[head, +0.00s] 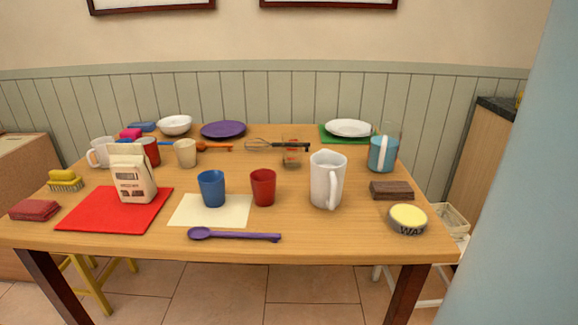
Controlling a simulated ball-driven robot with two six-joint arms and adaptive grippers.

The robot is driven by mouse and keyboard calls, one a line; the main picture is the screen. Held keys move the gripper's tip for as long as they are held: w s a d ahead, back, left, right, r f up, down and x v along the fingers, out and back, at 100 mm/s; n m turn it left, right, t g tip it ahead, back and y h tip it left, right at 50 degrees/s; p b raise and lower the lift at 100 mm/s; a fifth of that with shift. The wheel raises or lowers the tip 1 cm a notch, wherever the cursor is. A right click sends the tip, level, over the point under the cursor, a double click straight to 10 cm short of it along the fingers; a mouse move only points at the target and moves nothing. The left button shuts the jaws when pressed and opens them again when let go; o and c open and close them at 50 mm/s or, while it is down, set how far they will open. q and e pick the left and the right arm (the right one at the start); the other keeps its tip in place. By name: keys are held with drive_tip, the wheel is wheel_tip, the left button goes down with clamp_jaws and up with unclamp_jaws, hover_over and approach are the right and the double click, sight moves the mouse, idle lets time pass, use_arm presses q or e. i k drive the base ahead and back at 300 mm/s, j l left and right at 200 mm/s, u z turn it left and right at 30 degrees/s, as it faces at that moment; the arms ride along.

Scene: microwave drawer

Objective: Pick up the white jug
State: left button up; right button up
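The white jug (325,181) stands upright on the wooden table, right of the middle, close to the front edge. Its handle faces the front right. Nothing covers it in the head view. Neither of my grippers shows in the head view.
A purple spoon (235,236) lies in front.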

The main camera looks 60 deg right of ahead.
sight(328, 184)
drive_tip(key=z, duration=2.05)
